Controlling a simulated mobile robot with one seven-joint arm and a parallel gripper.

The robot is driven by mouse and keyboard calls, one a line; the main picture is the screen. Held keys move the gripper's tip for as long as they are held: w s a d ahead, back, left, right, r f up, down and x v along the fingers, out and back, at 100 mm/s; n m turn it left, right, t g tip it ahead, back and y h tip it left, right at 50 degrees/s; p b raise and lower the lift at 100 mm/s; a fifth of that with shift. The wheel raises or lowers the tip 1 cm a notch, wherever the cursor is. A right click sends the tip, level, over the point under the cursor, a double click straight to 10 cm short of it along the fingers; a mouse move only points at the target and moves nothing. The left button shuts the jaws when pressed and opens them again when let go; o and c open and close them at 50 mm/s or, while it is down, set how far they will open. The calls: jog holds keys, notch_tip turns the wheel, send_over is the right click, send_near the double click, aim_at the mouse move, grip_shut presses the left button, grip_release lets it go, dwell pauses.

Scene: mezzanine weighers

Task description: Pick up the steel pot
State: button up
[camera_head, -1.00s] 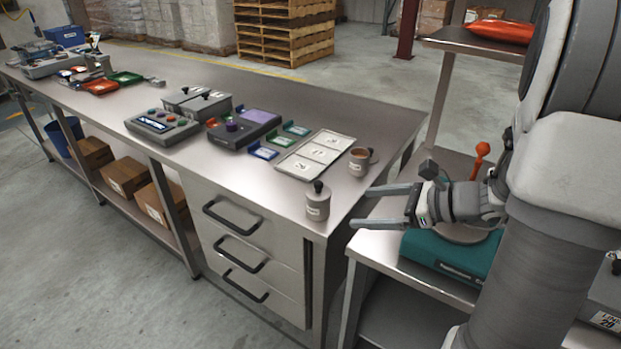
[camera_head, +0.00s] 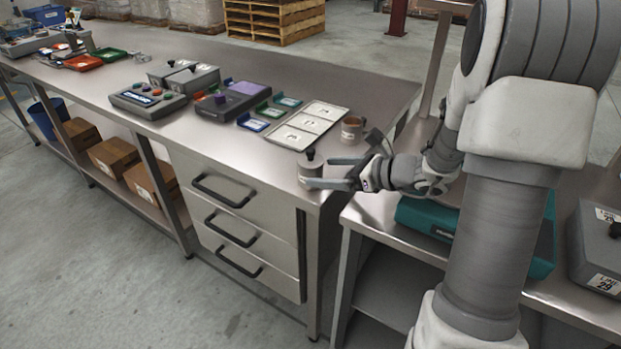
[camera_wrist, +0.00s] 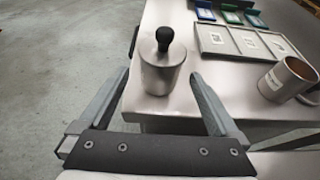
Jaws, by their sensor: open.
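The steel pot (camera_head: 311,171) is a small grey cylinder with a black knob on its lid. It stands upright near the front right corner of the steel bench (camera_head: 340,75). My gripper (camera_head: 328,172) is open, its two fingers pointing left at the pot in the head view. In the wrist view the pot (camera_wrist: 163,72) stands just ahead, about midway between the lines of the open fingers (camera_wrist: 158,92). The fingers appear to reach around its near side. I cannot tell whether either finger touches it. Nothing is held.
A brown-topped cup (camera_head: 352,129) stands behind the pot, right of a tray with three labelled plates (camera_head: 307,126). A grey and purple device (camera_head: 232,101) and small coloured trays lie further left. A teal case (camera_head: 424,217) sits on the lower table at right.

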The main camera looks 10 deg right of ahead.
aim_at(312, 173)
jog(key=x, duration=0.2)
jog(key=b+x, duration=0.1)
jog(key=x, duration=0.2)
jog(key=shift+f, duration=0.3)
jog(key=shift+d+r, duration=0.1)
grip_shut()
